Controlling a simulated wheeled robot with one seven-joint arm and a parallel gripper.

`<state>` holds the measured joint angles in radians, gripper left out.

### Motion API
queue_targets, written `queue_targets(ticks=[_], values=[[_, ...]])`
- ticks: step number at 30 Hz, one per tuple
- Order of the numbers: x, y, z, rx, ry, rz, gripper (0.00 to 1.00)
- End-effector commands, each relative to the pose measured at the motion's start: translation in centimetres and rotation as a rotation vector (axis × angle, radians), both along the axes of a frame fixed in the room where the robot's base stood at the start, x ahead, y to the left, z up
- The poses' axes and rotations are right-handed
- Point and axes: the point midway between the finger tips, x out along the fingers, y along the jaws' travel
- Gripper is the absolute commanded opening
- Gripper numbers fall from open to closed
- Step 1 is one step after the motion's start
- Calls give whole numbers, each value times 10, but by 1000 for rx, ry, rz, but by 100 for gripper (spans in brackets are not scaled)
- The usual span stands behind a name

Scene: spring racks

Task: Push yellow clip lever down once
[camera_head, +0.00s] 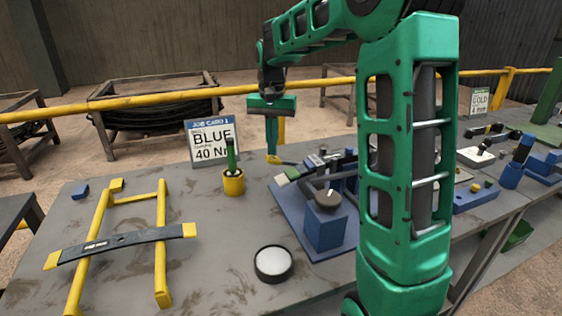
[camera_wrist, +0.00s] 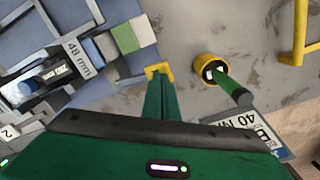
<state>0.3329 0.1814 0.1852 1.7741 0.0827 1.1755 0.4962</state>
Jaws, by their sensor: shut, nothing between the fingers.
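My gripper (camera_head: 273,155) is shut and empty, its green fingers pointing down over the back of the table, left of the blue fixture (camera_head: 318,232). In the wrist view the shut fingers (camera_wrist: 159,78) end at a small yellow piece beside the fixture's green block (camera_wrist: 123,38) and pale block (camera_wrist: 143,31). I cannot tell whether this yellow is the fingertips or the clip lever, nor whether they touch. No other yellow lever on the fixture shows clearly. My arm hides the fixture's right side in the head view.
A yellow cup (camera_head: 233,183) with a green-handled tool stands left of my gripper, before a job card (camera_head: 212,142) reading BLUE 40 Nm. A yellow rack (camera_head: 161,250) with a dark leaf spring (camera_head: 120,242) is at the left. A round white-topped dish (camera_head: 273,263) sits in front.

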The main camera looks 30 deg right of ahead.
Motion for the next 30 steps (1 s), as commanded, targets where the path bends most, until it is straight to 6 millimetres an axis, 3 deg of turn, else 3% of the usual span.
queue_targets(ticks=[30], values=[[-1,-1,-45,0,4,-2,0]])
